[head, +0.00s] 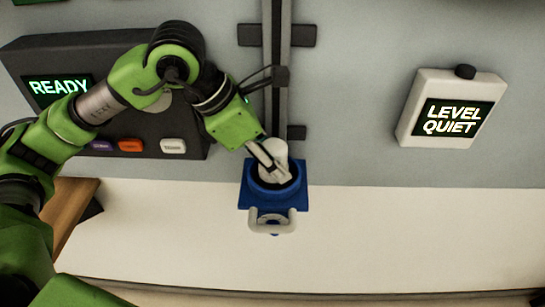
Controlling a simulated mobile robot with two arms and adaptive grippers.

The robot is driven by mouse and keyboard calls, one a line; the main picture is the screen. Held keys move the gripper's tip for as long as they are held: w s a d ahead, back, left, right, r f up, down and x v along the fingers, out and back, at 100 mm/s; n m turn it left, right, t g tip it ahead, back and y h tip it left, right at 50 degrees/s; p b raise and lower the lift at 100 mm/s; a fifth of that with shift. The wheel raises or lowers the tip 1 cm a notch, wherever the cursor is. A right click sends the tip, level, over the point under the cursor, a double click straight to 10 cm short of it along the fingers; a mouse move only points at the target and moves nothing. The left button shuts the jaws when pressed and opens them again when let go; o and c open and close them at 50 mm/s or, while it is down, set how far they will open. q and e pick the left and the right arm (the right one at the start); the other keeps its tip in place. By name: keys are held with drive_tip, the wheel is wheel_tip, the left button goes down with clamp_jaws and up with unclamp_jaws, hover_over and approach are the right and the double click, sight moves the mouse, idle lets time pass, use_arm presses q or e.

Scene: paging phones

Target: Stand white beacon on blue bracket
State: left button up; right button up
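The white beacon (270,152) is a small pale cylinder. It is at the blue bracket (300,196), with its lower end within the bracket's round ring. The bracket sits at the foot of a dark vertical rail. My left gripper (275,173) comes in from the upper left, and its fingers lie against the beacon over the ring. The fingers appear closed around the beacon. Whether the beacon's base rests on the bracket is hidden by the ring and fingers. My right gripper is not in view.
A dark panel (180,138) with a "READY" screen and several coloured buttons is at the left behind my arm. A white "LEVEL QUIET" box (410,130) is on the wall at the right. A grey-white hook (272,222) shows at the bracket's front. A wooden block (72,205) is at the left.

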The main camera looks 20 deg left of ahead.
use_arm(q)
drive_tip(key=shift+d, duration=0.15)
drive_tip(key=o, duration=1.3)
drive_tip(key=shift+s, duration=0.15)
drive_tip(key=shift+o, duration=0.8)
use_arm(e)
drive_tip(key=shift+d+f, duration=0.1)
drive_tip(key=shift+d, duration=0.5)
use_arm(q)
drive_tip(key=shift+r, duration=0.2)
drive_tip(key=b+v, duration=0.1)
drive_tip(key=v, duration=1.1)
drive_tip(key=shift+b, duration=0.4)
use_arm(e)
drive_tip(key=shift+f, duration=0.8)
use_arm(q)
drive_tip(key=shift+f, duration=0.1)
